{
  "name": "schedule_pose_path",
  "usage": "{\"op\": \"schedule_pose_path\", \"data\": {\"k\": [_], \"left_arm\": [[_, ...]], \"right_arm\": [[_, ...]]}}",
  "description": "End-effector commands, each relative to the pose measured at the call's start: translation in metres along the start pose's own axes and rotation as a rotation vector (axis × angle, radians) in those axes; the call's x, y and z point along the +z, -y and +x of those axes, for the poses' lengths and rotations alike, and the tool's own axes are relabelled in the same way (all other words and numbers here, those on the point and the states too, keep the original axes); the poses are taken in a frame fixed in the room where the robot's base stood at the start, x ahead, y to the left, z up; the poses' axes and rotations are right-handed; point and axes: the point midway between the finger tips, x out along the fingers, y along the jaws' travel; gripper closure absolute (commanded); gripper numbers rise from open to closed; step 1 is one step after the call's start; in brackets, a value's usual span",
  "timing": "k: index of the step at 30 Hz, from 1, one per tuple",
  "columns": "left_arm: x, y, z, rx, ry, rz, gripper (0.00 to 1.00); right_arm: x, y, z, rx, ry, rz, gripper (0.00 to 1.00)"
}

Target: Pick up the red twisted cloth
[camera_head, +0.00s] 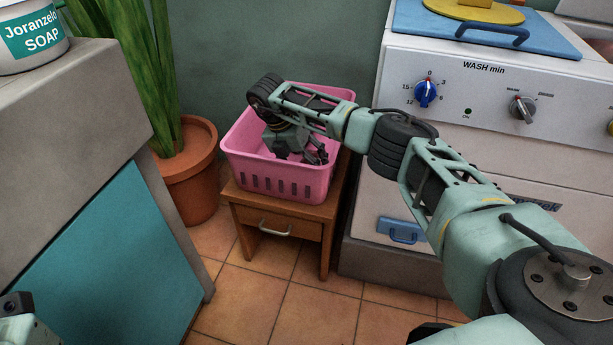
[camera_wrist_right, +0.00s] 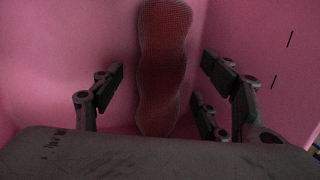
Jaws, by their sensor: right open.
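The red twisted cloth (camera_wrist_right: 163,70) shows in the right wrist view, a long dark red shape inside the pink basket. It runs from the top edge of the picture down between the fingers of my right gripper (camera_wrist_right: 160,98), and its lower end meets the top of the gripper body. The fingers are apart on either side of it, with gaps to both. In the head view my right gripper (camera_head: 296,152) reaches down into the pink basket (camera_head: 281,181), and the cloth is hidden there. Of my left arm only a small part shows at the lower left; its gripper is out of view.
The basket stands on a small wooden stand (camera_head: 277,214) with a drawer. A white washing machine (camera_head: 475,100) is close on the right. A potted plant (camera_head: 189,172) and a grey-topped counter (camera_head: 90,95) are on the left. Tiled floor in front is clear.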

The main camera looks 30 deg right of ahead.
Motion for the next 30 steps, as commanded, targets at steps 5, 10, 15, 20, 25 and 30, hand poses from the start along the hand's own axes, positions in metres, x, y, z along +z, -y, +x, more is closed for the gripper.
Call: {"op": "schedule_pose_path", "data": {"k": [5, 10, 15, 20, 25, 30], "left_arm": [[0.0, 0.0, 0.0008, 0.0, 0.0, 0.0, 0.82], [-0.0001, -0.0001, 0.0007, 0.0, 0.0, 0.0, 0.82], [-0.0002, -0.0001, 0.0008, 0.0, -0.001, 0.0, 0.82], [-0.0003, -0.0002, 0.0008, 0.0, -0.001, -0.001, 0.82], [-0.0003, -0.0002, 0.0009, 0.0, -0.001, -0.001, 0.82], [-0.0003, -0.0002, 0.001, 0.0, -0.001, -0.001, 0.82]], "right_arm": [[0.0001, 0.0, -0.0006, 0.001, 0.0, -0.001, 0.32], [0.0, 0.0, -0.0006, 0.001, 0.0, -0.001, 0.46], [-0.0001, 0.0, -0.0006, 0.001, 0.0, -0.001, 0.61], [-0.0001, -0.0001, -0.0006, 0.001, 0.0, -0.001, 0.75], [0.0001, -0.0002, -0.0011, 0.002, 0.001, 0.0, 0.88], [0.0002, -0.0002, -0.0013, 0.002, 0.001, 0.0, 0.88]]}}
